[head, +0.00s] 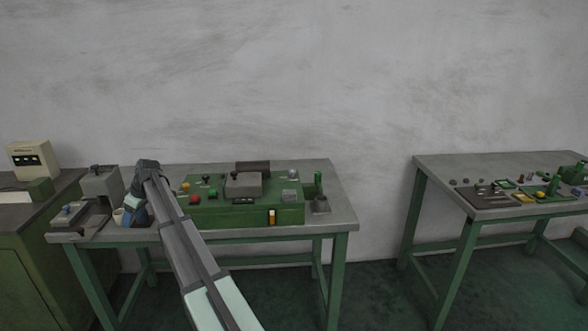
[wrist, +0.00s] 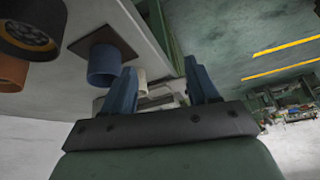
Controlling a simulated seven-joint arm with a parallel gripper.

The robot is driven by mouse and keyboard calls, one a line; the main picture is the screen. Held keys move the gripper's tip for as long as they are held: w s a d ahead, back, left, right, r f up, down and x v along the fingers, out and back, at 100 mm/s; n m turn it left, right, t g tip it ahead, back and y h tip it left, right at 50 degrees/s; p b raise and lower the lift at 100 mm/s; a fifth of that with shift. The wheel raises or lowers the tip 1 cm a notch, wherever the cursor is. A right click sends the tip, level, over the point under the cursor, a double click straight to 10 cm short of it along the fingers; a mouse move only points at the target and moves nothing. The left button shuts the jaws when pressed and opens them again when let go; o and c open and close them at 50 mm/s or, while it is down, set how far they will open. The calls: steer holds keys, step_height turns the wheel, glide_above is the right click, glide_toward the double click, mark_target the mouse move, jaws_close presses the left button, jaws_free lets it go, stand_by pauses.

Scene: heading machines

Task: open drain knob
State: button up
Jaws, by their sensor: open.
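My gripper (head: 133,212) is over the left part of the middle bench, and its two blue fingers are apart. They also show in the wrist view (wrist: 165,82), with nothing seen between them. In the wrist view a blue cylindrical piece (wrist: 103,64) on a dark square plate is left of the fingers and apart from them. I cannot tell whether it is the drain knob. A small blue knob (head: 66,210) shows on the grey unit at the bench's left end.
The middle bench (head: 342,205) also holds a grey block (head: 100,181) and a pale cup (head: 118,215) close to my gripper. In the wrist view an orange cylinder (wrist: 12,72) and a black round part (wrist: 30,24) are at far left. Another bench (head: 425,166) stands right, past a floor gap.

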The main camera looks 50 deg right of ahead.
steer(key=d+r, duration=0.8)
steer(key=d, duration=0.2)
step_height(320, 180, up, 6)
steer(key=r+m+h, duration=0.1)
steer(key=m+h, duration=0.2)
steer(key=m, duration=0.1)
glide_above(293, 170)
steer(key=w+a, duration=0.5)
steer(key=a, duration=0.3)
steer(key=w+a, duration=0.5)
steer(key=a, duration=0.3)
steer(key=shift+s+d+f+t, duration=0.2)
steer(key=shift+s+f+t, duration=0.05)
steer(key=shift+t, duration=0.05)
steer(key=s+d+r+m, duration=0.1)
steer(key=s+d+r, duration=0.1)
steer(key=s+d, duration=0.6)
steer(key=s+d+r+m, duration=0.1)
steer(key=s+d+r, duration=0.1)
steer(key=s+d, duration=0.5)
steer(key=shift+g+h, duration=0.3)
steer(key=shift+g, duration=0.1)
steer(key=x, duration=1.4)
steer(key=shift+s+d+f, duration=0.1)
steer(key=shift+s+d, duration=0.05)
steer(key=shift+s, duration=0.05)
steer(key=c, duration=1)
